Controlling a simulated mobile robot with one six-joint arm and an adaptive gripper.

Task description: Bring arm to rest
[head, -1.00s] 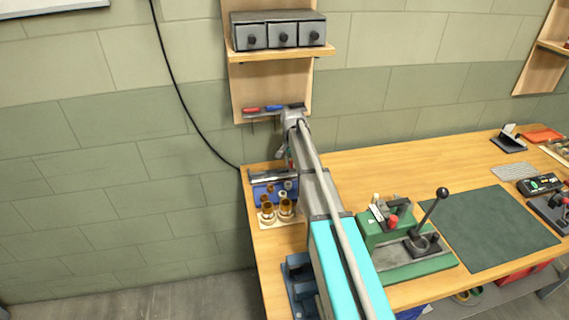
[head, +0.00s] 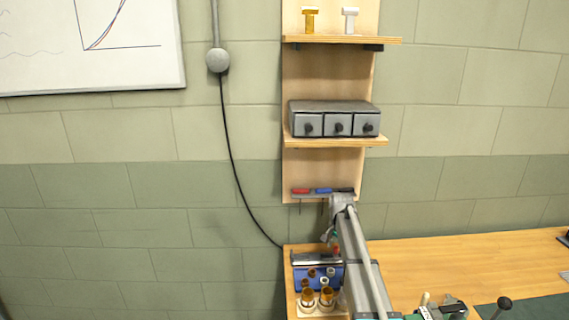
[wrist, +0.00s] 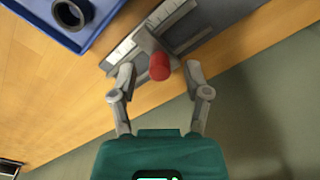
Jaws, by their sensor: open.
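My arm (head: 362,265) stretches out over the left end of the wooden bench. In the head view my gripper (head: 330,237) is small and mostly hidden by the arm. In the wrist view my gripper (wrist: 159,70) is open, its two fingers apart with nothing clamped. A grey tool with a marked scale (wrist: 127,50) and a red knob (wrist: 160,67) lies just beyond the fingertips. The knob shows in the gap between them; the depth between is hard to tell.
Shelves with grey drawers (head: 337,124) hang above; a red-and-blue-handled tool rack (head: 322,192) is close behind the arm.

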